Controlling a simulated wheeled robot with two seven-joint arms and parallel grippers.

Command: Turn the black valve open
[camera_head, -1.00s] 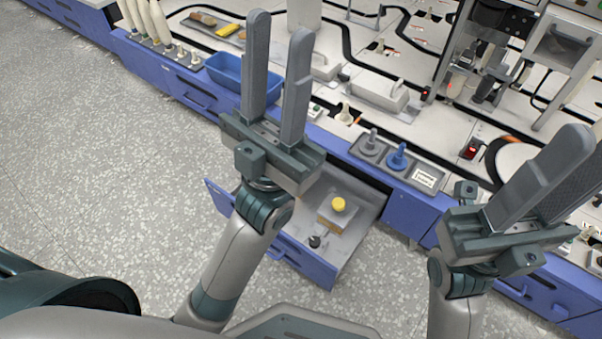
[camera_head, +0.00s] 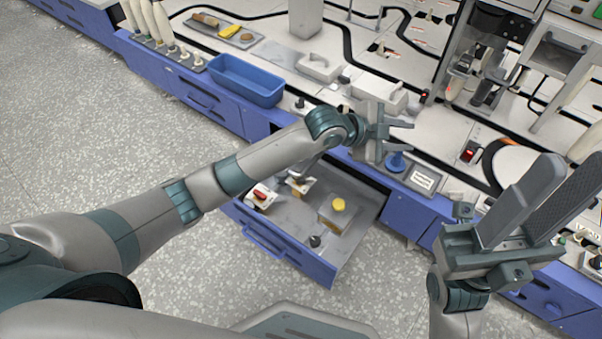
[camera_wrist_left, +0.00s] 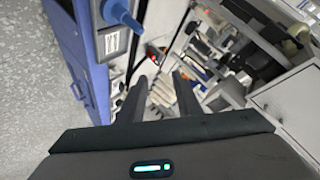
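The valve panel (camera_head: 440,188) is a dark grey plate on the bench edge, with a white label at its right end. A blue valve handle (camera_head: 397,162) stands on it and also shows at the top of the left wrist view (camera_wrist_left: 121,13). The black valve is not visible; my left gripper and wrist cover the panel's left part. My left gripper (camera_head: 409,135) is open and empty, its fingers pointing right above the panel. In the left wrist view its fingers are apart with nothing between them. My right gripper (camera_head: 573,168) looks open and empty at the right.
An open blue drawer (camera_head: 318,268) below holds a yellow button box (camera_head: 338,207), a red-switch box (camera_head: 262,195) and a small black knob (camera_head: 315,241). A blue bin (camera_head: 245,82) and a white block (camera_head: 385,93) stand on the bench. Machinery rises at the right.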

